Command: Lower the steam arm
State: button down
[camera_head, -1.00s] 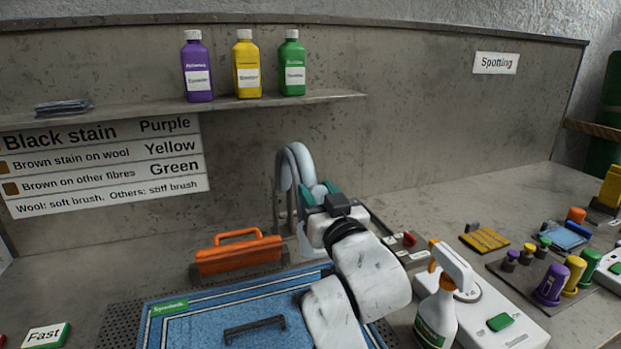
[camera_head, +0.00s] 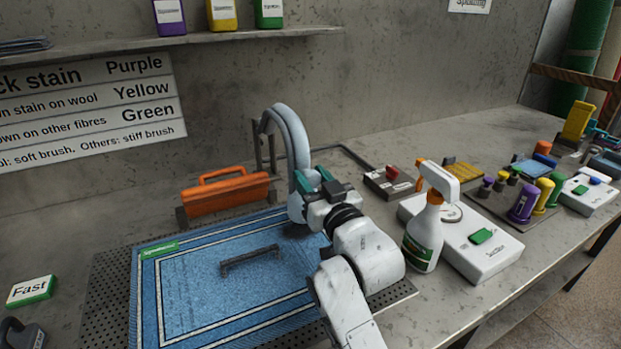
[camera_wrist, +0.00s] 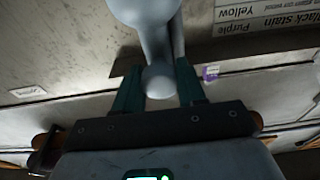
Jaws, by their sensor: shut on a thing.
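The steam arm (camera_head: 290,140) is a grey curved tube that rises from a post behind the rug and bends forward and down. Its lower end is over the top right part of the blue rug (camera_head: 200,290), with a dark patch under it; I cannot tell whether it touches. My gripper (camera_head: 308,184) is shut on the steam arm near its lower end. In the wrist view, the teal fingers of my gripper (camera_wrist: 158,88) sit on both sides of a grey rounded part of the steam arm (camera_wrist: 148,12). My wrist partly hides the lower end.
A dark handle (camera_head: 250,260) lies on the rug. A spray bottle (camera_head: 424,225) and a white box (camera_head: 490,250) stand close on the right. A "Fast" block (camera_head: 31,291) is at left.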

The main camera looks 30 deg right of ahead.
jog(key=shift+f, duration=0.6)
jog(key=c, duration=1)
grip_release()
jog(key=shift+c, duration=0.2)
jog(key=o, duration=0.3)
jog(key=shift+r, duration=0.25)
jog(key=shift+o, duration=0.2)
jog(key=s+f, duration=0.1)
jog(key=s, duration=0.9)
jog(key=shift+s+f, duration=0.2)
jog(key=shift+s, duration=0.1)
